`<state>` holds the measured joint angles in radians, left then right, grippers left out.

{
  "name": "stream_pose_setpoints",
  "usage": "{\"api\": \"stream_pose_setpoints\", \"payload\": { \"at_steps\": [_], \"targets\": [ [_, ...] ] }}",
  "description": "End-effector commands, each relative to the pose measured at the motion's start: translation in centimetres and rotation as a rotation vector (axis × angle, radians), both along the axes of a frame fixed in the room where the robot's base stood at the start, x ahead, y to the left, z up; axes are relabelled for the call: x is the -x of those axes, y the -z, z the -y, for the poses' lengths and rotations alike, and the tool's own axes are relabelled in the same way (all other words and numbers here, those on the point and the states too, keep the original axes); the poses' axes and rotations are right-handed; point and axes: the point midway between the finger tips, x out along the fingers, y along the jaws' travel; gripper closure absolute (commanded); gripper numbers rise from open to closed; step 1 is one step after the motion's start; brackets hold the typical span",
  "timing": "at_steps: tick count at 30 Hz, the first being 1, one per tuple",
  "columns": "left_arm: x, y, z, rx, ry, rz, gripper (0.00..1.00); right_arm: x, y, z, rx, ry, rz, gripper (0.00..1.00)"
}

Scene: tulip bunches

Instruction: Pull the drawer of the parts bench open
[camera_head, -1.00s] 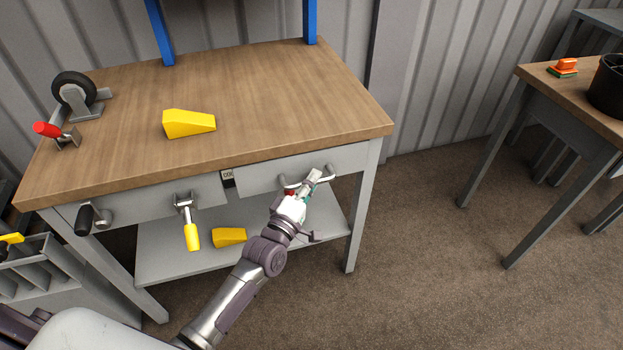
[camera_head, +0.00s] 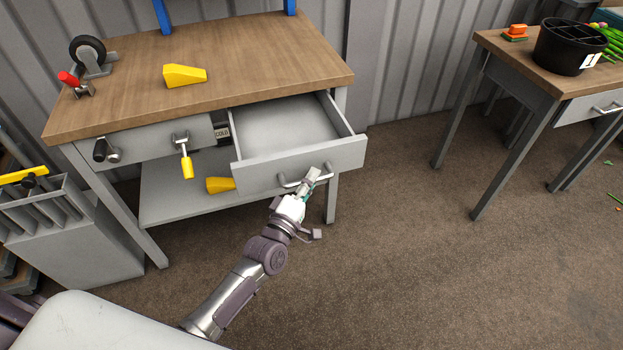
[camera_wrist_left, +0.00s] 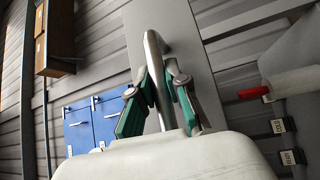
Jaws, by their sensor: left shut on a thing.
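The parts bench (camera_head: 240,75) has a wooden top and grey legs. Its drawer (camera_head: 300,165) is pulled well out, and the inside that shows is empty. The drawer has a metal bar handle (camera_head: 288,182) on its front. My left gripper (camera_head: 311,178) is at this handle. In the left wrist view, the green-padded fingers of my left gripper (camera_wrist_left: 158,100) are shut around the handle (camera_wrist_left: 153,55). Part of the handle is hidden behind the gripper. My right gripper is not in view.
A yellow wedge (camera_head: 185,75), a caster wheel (camera_head: 88,52) and a red-handled clamp (camera_head: 70,79) are on the bench top. Another yellow wedge (camera_head: 219,185) lies on the lower shelf. A second table (camera_head: 497,46) with a black bucket (camera_head: 566,52) stands at right. Open floor lies between.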

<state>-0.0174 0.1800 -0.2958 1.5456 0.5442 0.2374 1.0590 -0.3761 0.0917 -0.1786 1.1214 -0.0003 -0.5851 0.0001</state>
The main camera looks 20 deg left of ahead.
Motion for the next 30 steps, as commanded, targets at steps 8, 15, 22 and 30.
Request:
{"api": "stream_pose_setpoints", "payload": {
  "at_steps": [8, 15, 22, 30],
  "targets": [
    [0.0, -0.1, -0.1, 0.000, -0.002, 0.001, 1.00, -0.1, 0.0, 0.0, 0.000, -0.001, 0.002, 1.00],
    [0.0, 0.0, -0.1, 0.001, -0.002, 0.001, 0.70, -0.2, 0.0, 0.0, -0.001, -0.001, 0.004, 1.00],
    [0.0, -0.1, 0.0, 0.001, -0.001, 0.001, 0.59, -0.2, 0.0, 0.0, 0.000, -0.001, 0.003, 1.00],
    [1.0, 0.2, -0.3, 0.001, 0.000, -0.001, 0.59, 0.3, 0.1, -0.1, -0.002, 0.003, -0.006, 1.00]
  ]
}}
